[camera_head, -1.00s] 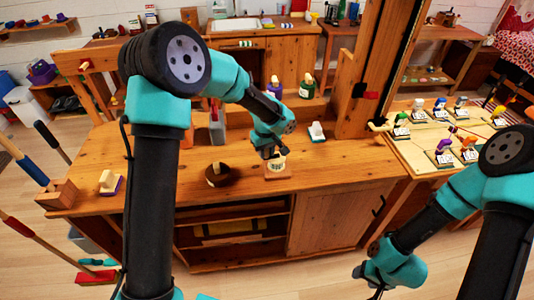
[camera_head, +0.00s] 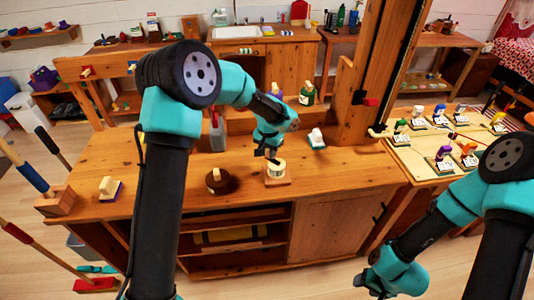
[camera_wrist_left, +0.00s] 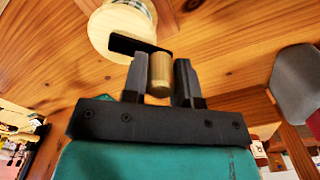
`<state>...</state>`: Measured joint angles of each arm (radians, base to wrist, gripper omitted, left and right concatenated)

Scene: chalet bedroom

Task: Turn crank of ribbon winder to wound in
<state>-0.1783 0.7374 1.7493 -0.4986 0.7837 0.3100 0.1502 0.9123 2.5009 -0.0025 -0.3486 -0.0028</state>
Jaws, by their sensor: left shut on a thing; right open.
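The ribbon winder (camera_head: 277,181) stands on the wooden workbench, a cream drum on a small wooden base. In the left wrist view, its pale round drum (camera_wrist_left: 108,42) carries a black crank arm (camera_wrist_left: 128,44) with a brass-coloured knob (camera_wrist_left: 160,72). My left gripper (camera_head: 272,156) is over the winder. In the left wrist view, the left gripper's fingers (camera_wrist_left: 160,78) are shut on either side of the knob. My right gripper (camera_head: 376,289) is open and empty, low in front of the bench's right part.
A dark round object (camera_head: 220,182) lies left of the winder, and a white-topped block (camera_head: 316,138) is behind it to the right. A wooden post (camera_head: 365,75) rises at the bench's back right. A side table (camera_head: 405,155) holds several small coloured items.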

